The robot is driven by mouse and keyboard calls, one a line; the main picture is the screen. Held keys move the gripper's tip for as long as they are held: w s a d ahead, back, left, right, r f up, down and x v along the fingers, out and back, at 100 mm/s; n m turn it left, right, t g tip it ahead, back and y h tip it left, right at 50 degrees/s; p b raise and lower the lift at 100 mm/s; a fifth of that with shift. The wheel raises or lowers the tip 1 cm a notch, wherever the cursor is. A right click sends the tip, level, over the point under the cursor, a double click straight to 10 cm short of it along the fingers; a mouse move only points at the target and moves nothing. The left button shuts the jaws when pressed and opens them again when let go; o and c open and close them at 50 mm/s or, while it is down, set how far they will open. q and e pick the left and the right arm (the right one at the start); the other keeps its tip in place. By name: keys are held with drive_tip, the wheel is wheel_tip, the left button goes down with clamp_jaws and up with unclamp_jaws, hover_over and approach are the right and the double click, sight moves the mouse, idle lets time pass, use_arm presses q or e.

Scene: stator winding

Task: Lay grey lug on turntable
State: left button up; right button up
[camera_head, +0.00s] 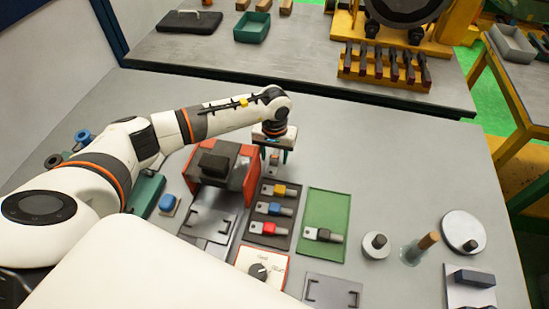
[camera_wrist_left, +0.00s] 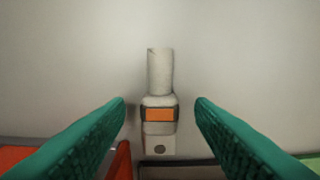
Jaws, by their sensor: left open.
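My left gripper (camera_head: 274,158) is open, reaching down beyond the black tray. In the left wrist view its teal fingers (camera_wrist_left: 160,115) stand apart on either side of a grey lug with an orange band (camera_wrist_left: 160,114), touching neither side. A lug with a dark grey band (camera_head: 323,235) lies on a green mat (camera_head: 327,205). Lugs with yellow (camera_head: 280,190), blue (camera_head: 274,209) and red (camera_head: 269,229) bands lie in the black tray (camera_head: 284,219). A round pale disc (camera_head: 461,225), perhaps the turntable, lies at the right with a small dark piece on it. My right gripper is out of view.
A red and black fixture (camera_head: 221,164) stands close left of the gripper. A dial box (camera_head: 262,267) is in front. A small round weight (camera_head: 377,244) and a wooden peg (camera_head: 428,241) stand before the disc.

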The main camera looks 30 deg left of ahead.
sight(274, 157)
use_arm(q)
clamp_jaws()
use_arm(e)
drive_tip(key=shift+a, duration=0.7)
use_arm(q)
drive_tip(key=shift+r, duration=0.15)
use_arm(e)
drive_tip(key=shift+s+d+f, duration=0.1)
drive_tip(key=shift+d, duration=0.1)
use_arm(q)
drive_tip(key=shift+r, duration=0.3)
wheel_tip(274, 157, up, 17)
drive_tip(key=b, duration=0.5)
drive_tip(key=s+d+f+m, duration=0.1)
drive_tip(key=s+d+f, duration=0.2)
drive_tip(key=s, duration=0.4)
drive_tip(key=s+d+f+m, duration=0.1)
drive_tip(key=s+d+f, duration=0.2)
drive_tip(key=s, duration=0.5)
drive_tip(key=shift+d+f+m, duration=0.35)
drive_tip(key=shift+f+m, duration=0.05)
drive_tip(key=shift+f, duration=0.4)
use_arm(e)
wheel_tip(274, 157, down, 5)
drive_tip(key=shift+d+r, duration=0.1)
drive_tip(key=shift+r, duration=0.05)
